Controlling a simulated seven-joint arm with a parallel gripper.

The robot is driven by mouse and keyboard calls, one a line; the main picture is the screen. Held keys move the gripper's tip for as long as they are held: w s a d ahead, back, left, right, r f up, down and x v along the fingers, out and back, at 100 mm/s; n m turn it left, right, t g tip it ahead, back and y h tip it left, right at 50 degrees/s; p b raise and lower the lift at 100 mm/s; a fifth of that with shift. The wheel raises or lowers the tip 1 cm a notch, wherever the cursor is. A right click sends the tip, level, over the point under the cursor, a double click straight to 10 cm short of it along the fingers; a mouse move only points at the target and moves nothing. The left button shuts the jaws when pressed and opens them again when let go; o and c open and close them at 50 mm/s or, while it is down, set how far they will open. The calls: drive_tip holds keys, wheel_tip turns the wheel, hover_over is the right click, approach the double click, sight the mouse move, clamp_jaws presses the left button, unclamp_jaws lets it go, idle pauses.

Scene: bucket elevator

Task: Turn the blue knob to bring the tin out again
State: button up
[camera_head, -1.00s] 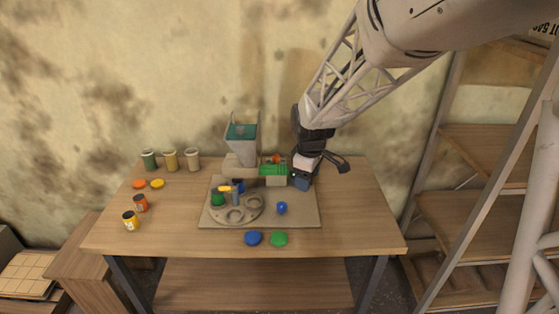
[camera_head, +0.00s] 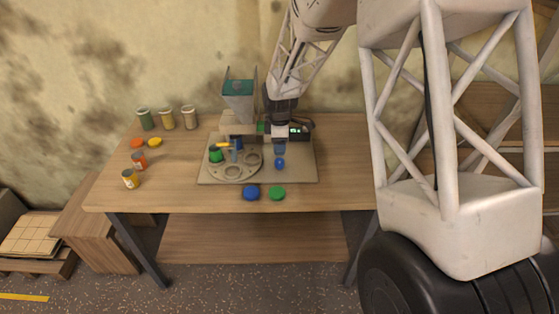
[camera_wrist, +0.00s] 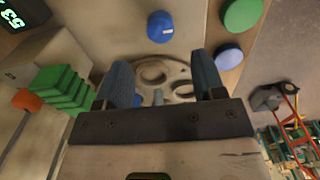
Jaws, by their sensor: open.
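The blue knob (camera_head: 280,163) stands on the right part of the grey-tan board, beside the round turntable. It also shows near the top of the wrist view (camera_wrist: 160,27), beyond the fingertips. My gripper (camera_head: 279,149) points down just behind the knob; its two blue fingers (camera_wrist: 163,75) are apart with nothing held between them. A gap shows between fingers and knob in the wrist view. The turntable (camera_head: 233,178) has round openings, and a green-topped item (camera_head: 216,155) sits at its left. I cannot tell which tin is meant.
A hopper (camera_head: 240,98) stands behind the turntable. A green ribbed block (camera_wrist: 65,88) and an orange knob (camera_wrist: 26,100) are left in the wrist view. A blue disc (camera_head: 251,193) and a green disc (camera_head: 277,193) lie at the table front. Small tins (camera_head: 139,161) and jars (camera_head: 166,119) stand left.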

sight(280, 161)
drive_tip(key=shift+f, duration=0.15)
drive_tip(key=shift+f, duration=3.75)
drive_tip(key=c, duration=0.9)
